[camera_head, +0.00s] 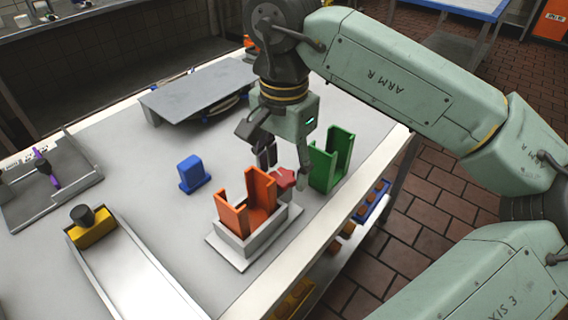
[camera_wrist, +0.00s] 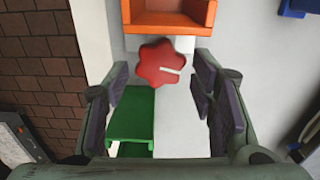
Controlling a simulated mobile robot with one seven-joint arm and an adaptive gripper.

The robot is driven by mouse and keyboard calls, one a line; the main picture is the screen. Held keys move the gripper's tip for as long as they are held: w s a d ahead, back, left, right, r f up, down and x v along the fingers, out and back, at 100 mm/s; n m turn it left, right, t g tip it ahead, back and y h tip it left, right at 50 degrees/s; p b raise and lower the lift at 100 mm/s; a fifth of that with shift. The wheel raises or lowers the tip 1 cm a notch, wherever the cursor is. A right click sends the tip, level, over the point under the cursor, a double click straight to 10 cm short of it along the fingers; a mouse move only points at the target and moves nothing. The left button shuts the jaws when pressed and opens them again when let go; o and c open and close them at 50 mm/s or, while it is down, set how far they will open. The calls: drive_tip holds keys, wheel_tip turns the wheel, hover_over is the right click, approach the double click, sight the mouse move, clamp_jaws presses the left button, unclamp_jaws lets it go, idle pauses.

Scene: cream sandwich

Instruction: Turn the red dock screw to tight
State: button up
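The red dock screw (camera_head: 286,179) is a star-shaped knob at the back right side of the white dock (camera_head: 226,247), which holds an orange open-topped holder (camera_head: 232,220). My gripper (camera_head: 282,168) is over the screw, pointing down. In the wrist view my gripper (camera_wrist: 162,75) is open, one finger on each side of the screw, with gaps on both sides. The fingers' height relative to the knob is hard to tell.
A green holder (camera_head: 322,168) stands close to the right of my gripper. A blue block (camera_head: 192,172) stands left of the dock. A grey raised plate (camera_head: 200,88) is behind, and a tray with a yellow block (camera_head: 92,229) is at front left. The table's right edge is near.

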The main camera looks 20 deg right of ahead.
drive_tip(key=c, duration=0.9)
drive_tip(key=shift+m+b, duration=0.3)
drive_tip(key=shift+f+m+b, duration=0.1)
drive_tip(key=shift+m+b, duration=0.6)
drive_tip(key=shift+m, duration=0.3)
drive_tip(key=m+b, duration=0.2)
drive_tip(key=m, duration=0.1)
drive_tip(key=shift+s+m, duration=0.1)
drive_tip(key=shift+m, duration=0.2)
drive_tip(key=m+b, duration=0.2)
drive_tip(key=m, duration=0.4)
drive_tip(key=shift+s, duration=0.15)
drive_tip(key=o, duration=1.2)
drive_tip(key=shift+c, duration=0.2)
